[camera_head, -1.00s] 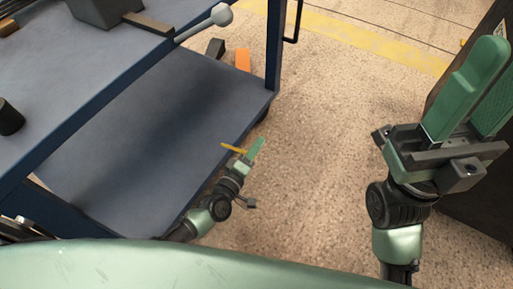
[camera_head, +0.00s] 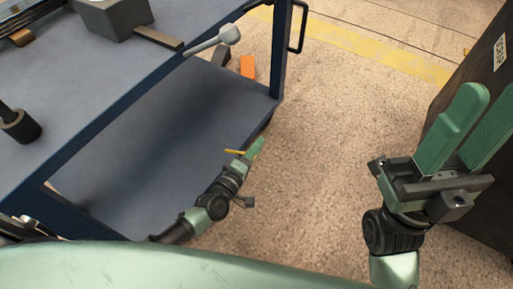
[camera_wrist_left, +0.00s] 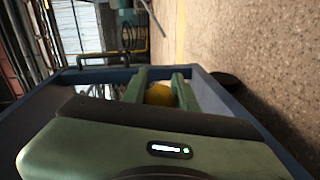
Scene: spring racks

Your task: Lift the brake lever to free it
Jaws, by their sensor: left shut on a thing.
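The brake lever appears as a thin yellow bar (camera_head: 234,152) low beside the edge of the blue cart's bottom shelf. My left gripper (camera_head: 254,148), small and far down in the head view, is shut on it. In the left wrist view a rounded yellow part (camera_wrist_left: 160,95) shows between the two green fingers, partly hidden by them. The lever's mount is not clear to see. My right gripper (camera_head: 488,112) is at the right of the head view, its green fingers apart and nothing between them.
The blue cart (camera_head: 160,160) fills the left, with a grey ball-ended handle (camera_head: 228,34) at its upper edge. A grey box (camera_head: 115,16) and a dark cylinder (camera_head: 20,127) are on its top. An orange block (camera_head: 248,67) lies beyond. A dark cabinet (camera_head: 480,75) stands right; floor between is clear.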

